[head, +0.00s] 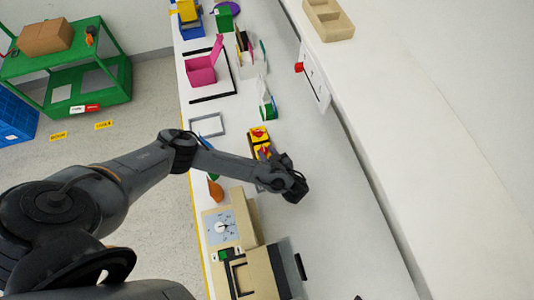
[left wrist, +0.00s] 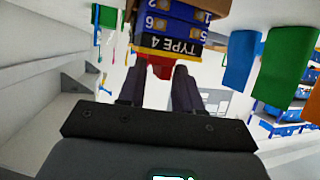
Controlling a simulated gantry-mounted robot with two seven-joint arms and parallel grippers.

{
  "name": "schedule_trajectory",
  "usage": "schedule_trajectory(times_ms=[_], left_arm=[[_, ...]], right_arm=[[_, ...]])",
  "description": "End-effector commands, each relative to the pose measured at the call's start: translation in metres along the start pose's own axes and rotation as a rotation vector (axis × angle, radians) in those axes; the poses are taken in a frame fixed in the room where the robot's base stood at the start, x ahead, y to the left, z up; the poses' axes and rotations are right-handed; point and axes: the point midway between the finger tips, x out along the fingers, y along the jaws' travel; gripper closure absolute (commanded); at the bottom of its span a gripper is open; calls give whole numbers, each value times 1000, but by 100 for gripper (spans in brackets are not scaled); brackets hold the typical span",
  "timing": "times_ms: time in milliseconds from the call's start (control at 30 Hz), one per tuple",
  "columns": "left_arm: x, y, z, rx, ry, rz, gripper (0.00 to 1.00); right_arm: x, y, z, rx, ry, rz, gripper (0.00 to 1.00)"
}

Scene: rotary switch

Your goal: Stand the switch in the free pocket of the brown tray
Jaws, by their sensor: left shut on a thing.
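My left gripper (head: 268,172) is over the white counter, close to a yellow block with a red top (head: 258,134). In the left wrist view its fingers (left wrist: 157,76) are shut on the red handle of the switch (left wrist: 180,26). The switch has a yellow front with a black "TYPE 4" label and blue numbered blocks behind it. The picture is upside down. A brown surface, probably the brown tray (left wrist: 205,5), lies at the far end of the blue blocks. I cannot tell whether they touch. The free pocket is hidden. My right gripper is not in view.
A tan tray with pockets (head: 343,28) is on the white ledge at the top right. A grey frame (head: 207,124), a pink box (head: 202,71) and a green holder (head: 267,103) stand further along the counter. A beige machine (head: 246,225) is nearer. The counter right of the gripper is clear.

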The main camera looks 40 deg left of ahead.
Motion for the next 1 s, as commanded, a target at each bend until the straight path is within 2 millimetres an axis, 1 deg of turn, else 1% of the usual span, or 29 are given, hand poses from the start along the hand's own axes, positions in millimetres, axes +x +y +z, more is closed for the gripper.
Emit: schedule_trajectory(times_ms=[233, 367, 400, 533, 867, 933, 1000], left_arm=[[0, 0, 0, -1, 1, 0, 100], [2, 0, 4, -1, 1, 0, 100], [2, 0, 3, -1, 1, 0, 61], [1, 0, 3, -1, 1, 0, 41], [1, 0, 1, -1, 1, 0, 40], [0, 0, -2, -1, 0, 0, 40], [-6, 0, 0, -1, -1, 1, 40]], right_arm=[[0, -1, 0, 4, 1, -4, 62], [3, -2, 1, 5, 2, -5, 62], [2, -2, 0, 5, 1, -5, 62], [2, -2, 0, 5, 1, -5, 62], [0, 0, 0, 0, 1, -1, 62], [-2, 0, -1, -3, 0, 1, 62], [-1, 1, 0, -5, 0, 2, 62]])
